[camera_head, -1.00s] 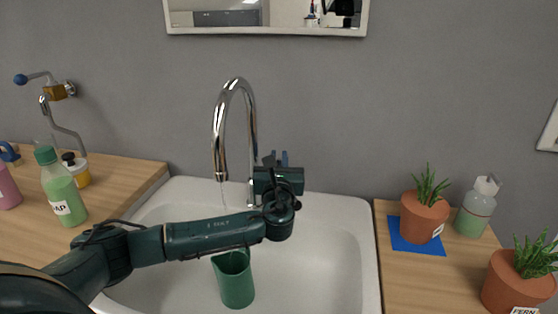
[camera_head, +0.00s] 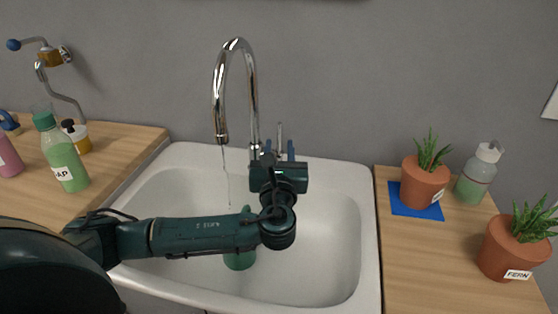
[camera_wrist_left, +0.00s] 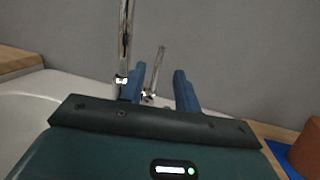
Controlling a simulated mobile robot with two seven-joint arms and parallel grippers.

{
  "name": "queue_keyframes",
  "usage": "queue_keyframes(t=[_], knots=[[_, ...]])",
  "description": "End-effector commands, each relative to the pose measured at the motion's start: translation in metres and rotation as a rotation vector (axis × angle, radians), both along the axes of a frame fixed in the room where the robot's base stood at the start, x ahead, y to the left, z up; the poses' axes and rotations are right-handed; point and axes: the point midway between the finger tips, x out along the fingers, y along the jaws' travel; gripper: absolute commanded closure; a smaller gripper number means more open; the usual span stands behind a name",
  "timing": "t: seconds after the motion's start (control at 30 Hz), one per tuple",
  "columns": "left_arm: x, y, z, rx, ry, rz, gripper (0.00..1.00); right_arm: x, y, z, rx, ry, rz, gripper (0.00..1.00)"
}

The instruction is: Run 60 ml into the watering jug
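The green jug (camera_head: 240,261) stands in the white sink (camera_head: 330,275), mostly hidden behind my left arm. The chrome tap (camera_head: 219,95) arches over the sink, and a thin stream of water (camera_head: 227,180) falls from its spout towards the jug. The water level in the jug is hidden. The tap's lever (camera_head: 280,135) stands upright right of the spout column; the lever also shows in the left wrist view (camera_wrist_left: 156,70). My left gripper (camera_head: 279,153) is at the lever, its blue fingers (camera_wrist_left: 160,87) apart on either side of it, with gaps showing. My right gripper is out of view.
On the left counter stand a green soap bottle (camera_head: 64,160), a yellow bottle (camera_head: 78,138) and a pink bottle (camera_head: 8,160). On the right counter are a potted plant (camera_head: 424,184) on a blue mat (camera_head: 399,207), a pump bottle (camera_head: 476,177) and a fern pot (camera_head: 508,252).

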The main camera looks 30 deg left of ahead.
Motion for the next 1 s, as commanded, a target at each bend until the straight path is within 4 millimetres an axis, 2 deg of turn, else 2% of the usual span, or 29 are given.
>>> queue_keyframes(t=[0.1, 0.23, 0.57, 0.73, 0.87, 0.97, 1.0], knots=[[-0.018, -0.009, -0.003, -0.001, 0.002, -0.003, 0.68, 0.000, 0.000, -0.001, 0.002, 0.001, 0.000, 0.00], [-0.029, -0.014, -0.005, 0.000, 0.001, -0.001, 0.68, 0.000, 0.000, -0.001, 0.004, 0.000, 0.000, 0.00], [-0.033, -0.016, -0.005, 0.001, 0.000, 0.000, 0.68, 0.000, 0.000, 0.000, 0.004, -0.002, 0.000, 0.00], [-0.032, -0.021, -0.009, -0.058, 0.004, -0.022, 0.79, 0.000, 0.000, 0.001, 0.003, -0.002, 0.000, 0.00], [-0.028, -0.040, -0.023, -0.338, 0.010, -0.110, 0.90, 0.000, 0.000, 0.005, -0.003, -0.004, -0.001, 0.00], [-0.025, -0.064, -0.039, -0.724, 0.016, -0.189, 0.98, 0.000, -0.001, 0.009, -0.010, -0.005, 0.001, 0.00], [-0.025, -0.074, -0.045, -0.902, 0.013, -0.212, 1.00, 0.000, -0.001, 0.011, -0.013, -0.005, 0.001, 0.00]])
